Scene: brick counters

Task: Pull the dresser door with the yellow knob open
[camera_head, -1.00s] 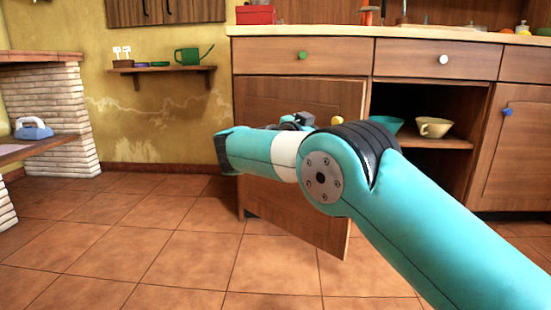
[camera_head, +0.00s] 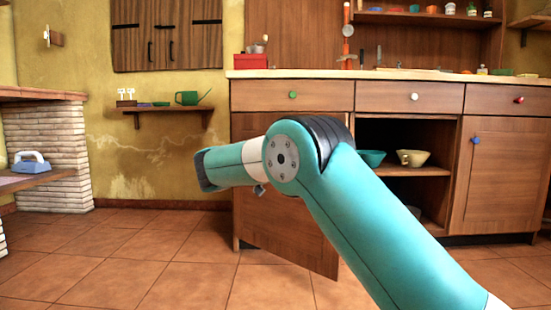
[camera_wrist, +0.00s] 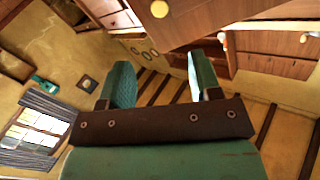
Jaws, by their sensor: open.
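The dresser door (camera_head: 290,236) stands swung outward from its hinges at the left; its lower corner juts into the room. My arm covers most of its upper part in the head view, and the yellow knob is hidden there. In the wrist view the yellow knob (camera_wrist: 159,8) shows on the door (camera_wrist: 215,18) at the top edge, beyond and apart from the fingertips. My gripper (camera_wrist: 158,66) is open, with nothing between its two fingers. The gripper itself is hidden behind my arm in the head view.
A closed door with a blue knob (camera_head: 476,140) is at the right. A wall shelf (camera_head: 162,110) and a brick counter (camera_head: 48,155) are at the left. The tiled floor is clear.

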